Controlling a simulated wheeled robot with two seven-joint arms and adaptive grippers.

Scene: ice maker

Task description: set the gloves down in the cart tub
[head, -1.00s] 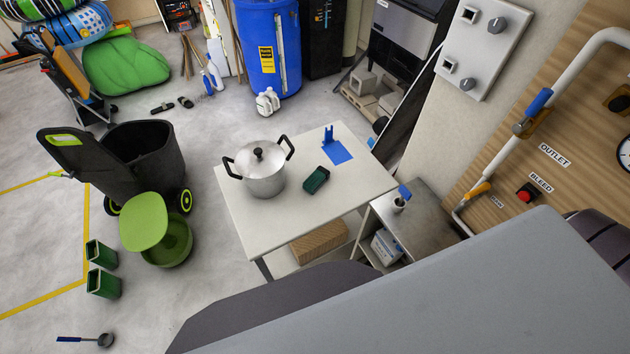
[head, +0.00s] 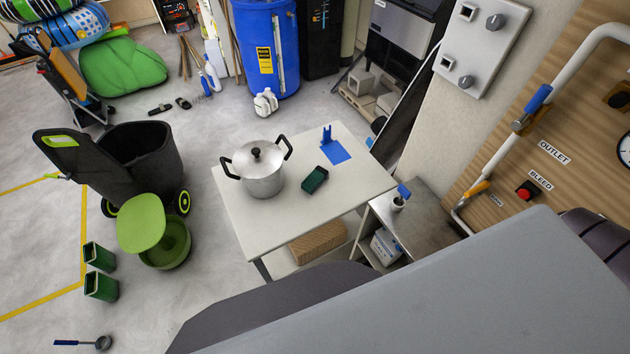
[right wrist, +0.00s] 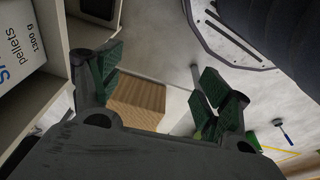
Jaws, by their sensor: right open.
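No gloves can be made out for certain in either view. A dark wheeled cart tub (head: 172,165) with its lid open stands on the floor at the left in the head view. A small dark green item (head: 315,180) lies on the white table (head: 247,226); I cannot tell what it is. My right gripper (right wrist: 157,85) shows in the right wrist view, its green-padded fingers spread apart with nothing held between them. A wooden block (right wrist: 138,100) shows beyond the fingers. My left gripper is not in view.
A lidded pot (head: 262,178) stands on the table. A green round bin (head: 170,247) and two green containers (head: 101,286) stand near the cart. A low shelf unit (head: 427,222) adjoins the table's right side. Floor left of the table is partly clear.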

